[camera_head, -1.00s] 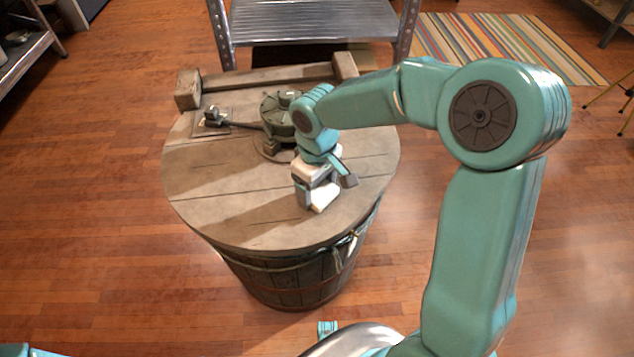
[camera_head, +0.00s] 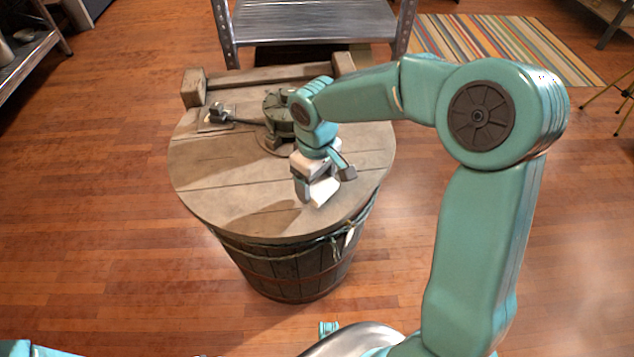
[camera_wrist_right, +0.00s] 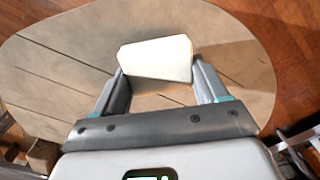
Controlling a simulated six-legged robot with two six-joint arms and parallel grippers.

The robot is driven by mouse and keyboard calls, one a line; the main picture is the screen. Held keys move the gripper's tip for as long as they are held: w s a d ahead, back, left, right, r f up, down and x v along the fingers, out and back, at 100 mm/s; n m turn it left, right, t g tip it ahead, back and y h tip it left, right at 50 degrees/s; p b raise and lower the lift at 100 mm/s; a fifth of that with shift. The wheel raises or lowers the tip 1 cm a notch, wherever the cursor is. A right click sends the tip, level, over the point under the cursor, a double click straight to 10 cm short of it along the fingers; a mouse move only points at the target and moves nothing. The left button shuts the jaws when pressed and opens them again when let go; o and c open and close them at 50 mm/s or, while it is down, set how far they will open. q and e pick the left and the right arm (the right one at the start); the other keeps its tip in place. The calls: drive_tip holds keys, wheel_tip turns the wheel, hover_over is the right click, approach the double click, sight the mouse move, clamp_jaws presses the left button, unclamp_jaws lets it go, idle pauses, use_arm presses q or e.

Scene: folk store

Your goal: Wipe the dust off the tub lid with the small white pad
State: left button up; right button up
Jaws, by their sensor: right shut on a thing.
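The tub (camera_head: 295,268) is a round wooden barrel with slats and a rope near its top. Its flat, grey-brown plank lid (camera_head: 225,175) also fills much of the right wrist view (camera_wrist_right: 50,75). My right gripper (camera_head: 318,190) is over the front right part of the lid, shut on the small white pad (camera_head: 322,192). In the right wrist view the pad (camera_wrist_right: 158,58) sits between the two fingers, its pale face showing. I cannot tell whether it touches the lid. Dust is hard to tell from shadow. My left gripper is not in view.
A dark round fitting with a handle (camera_head: 278,112) stands on the lid behind my gripper. A wooden bar (camera_head: 265,78) lies across the lid's back edge. A metal shelf (camera_head: 315,22) stands behind the tub. The wood floor (camera_head: 110,200) to the left is clear.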

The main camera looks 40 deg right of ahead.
drive_tip(key=shift+w+d+r+p, duration=0.1)
drive_tip(key=shift+w+r+p, duration=0.1)
drive_tip(key=shift+r+p, duration=0.5)
wheel_tip(320, 180, up, 3)
drive_tip(key=shift+s+f+p, duration=0.1)
drive_tip(key=shift+f+p, duration=0.1)
drive_tip(key=shift+p, duration=0.7)
drive_tip(key=shift+r+p, duration=0.5)
drive_tip(key=shift+r, duration=0.15)
